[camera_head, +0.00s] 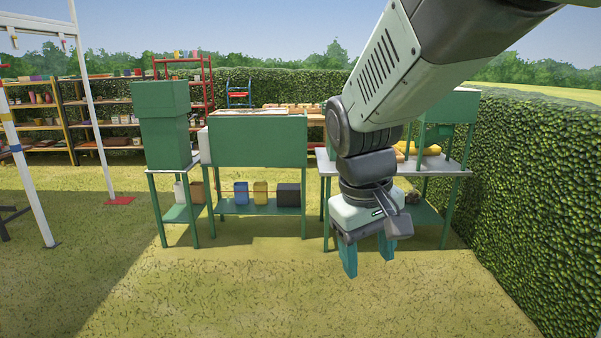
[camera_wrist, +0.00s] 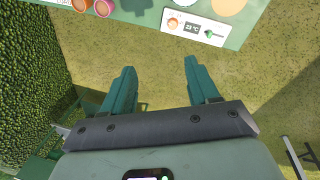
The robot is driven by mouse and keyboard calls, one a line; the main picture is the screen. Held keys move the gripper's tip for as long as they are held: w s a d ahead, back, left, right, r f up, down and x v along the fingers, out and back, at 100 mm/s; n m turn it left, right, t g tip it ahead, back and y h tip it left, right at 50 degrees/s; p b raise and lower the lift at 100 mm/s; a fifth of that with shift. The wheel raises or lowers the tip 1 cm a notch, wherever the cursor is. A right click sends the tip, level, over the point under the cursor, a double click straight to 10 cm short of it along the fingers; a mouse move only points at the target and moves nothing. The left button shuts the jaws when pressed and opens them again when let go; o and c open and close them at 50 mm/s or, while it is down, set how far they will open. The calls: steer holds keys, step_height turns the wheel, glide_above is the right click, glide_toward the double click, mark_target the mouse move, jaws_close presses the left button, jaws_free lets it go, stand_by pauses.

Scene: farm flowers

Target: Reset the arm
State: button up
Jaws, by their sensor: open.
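My gripper (camera_head: 367,255) hangs from the arm on the right side of the head view, with its teal fingers pointing down and spread apart. Nothing shows between the fingers. It is in front of the right-hand table (camera_head: 455,171), over the grass. In the wrist view my gripper (camera_wrist: 160,85) also shows open and empty, with grass behind the fingers. The arm hides part of the right-hand table and what stands on it.
A green cabinet (camera_head: 160,125) and a green bench (camera_head: 257,142) stand left of the arm. A hedge (camera_head: 540,190) runs along the right. Shelves (camera_head: 105,115) stand at the back left. A panel with a small display (camera_wrist: 193,27) crosses the wrist view's top. The front grass is clear.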

steer(key=s+r+m+t+y, duration=0.1)
steer(key=s+r+m+t, duration=0.3)
steer(key=s, duration=1)
step_height(320, 180, up, 3)
steer(key=shift+s+d+r+y, duration=0.1)
steer(key=shift+s+d+y, duration=0.2)
steer(key=shift+d, duration=0.1)
